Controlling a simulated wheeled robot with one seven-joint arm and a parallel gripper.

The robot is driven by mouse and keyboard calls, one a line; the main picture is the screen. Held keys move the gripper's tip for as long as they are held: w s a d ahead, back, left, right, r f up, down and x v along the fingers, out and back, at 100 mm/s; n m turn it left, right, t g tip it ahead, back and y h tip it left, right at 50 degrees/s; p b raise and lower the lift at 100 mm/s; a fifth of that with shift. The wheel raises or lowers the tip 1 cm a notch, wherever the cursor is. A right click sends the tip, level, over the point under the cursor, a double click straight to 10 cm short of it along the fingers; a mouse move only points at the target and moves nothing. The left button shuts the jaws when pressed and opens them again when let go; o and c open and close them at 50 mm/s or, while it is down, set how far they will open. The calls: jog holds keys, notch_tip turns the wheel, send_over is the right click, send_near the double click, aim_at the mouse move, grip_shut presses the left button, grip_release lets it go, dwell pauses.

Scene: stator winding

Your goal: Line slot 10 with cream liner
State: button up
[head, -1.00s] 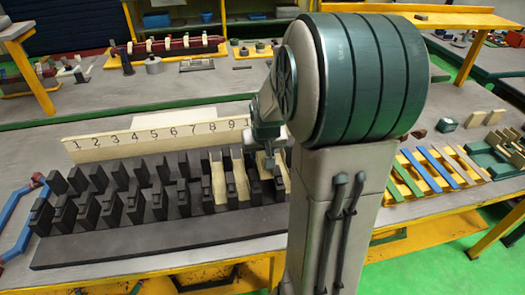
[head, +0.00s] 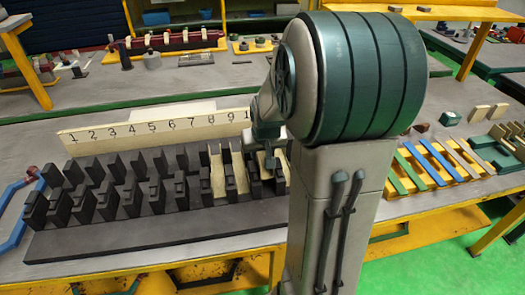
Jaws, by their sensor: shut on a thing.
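The dark stator block (head: 150,235) lies on the bench, with two rows of dark teeth and slots between them. A cream number board (head: 160,130) stands behind it; the numbers 1 to 9 show, and the start of the following number is cut off by my arm. Two cream liners (head: 217,178) sit in slots near 8 and 9. My gripper (head: 269,162) is at the right end of the block, near slot 10, pointing down and shut on a cream liner (head: 279,168). My arm hides much of that liner, so its seating cannot be told.
A yellow rack (head: 440,172) with coloured strips lies on the right. Small blocks and a green fixture (head: 495,150) lie beyond it. A blue bent bar (head: 22,215) is at the left edge. Another bench with parts stands behind.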

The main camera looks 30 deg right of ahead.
aim_at(262, 159)
jog(key=shift+f+b, duration=0.85)
jog(key=shift+f, duration=0.25)
jog(key=shift+f, duration=0.1)
jog(key=o, duration=0.9)
jog(key=shift+c, duration=0.2)
jog(key=shift+r, duration=0.25)
jog(key=shift+r+p, duration=0.4)
jog(key=shift+r, duration=0.1)
jog(key=shift+r, duration=0.1)
jog(key=shift+r+p, duration=2.6)
jog(key=shift+r, duration=1.1)
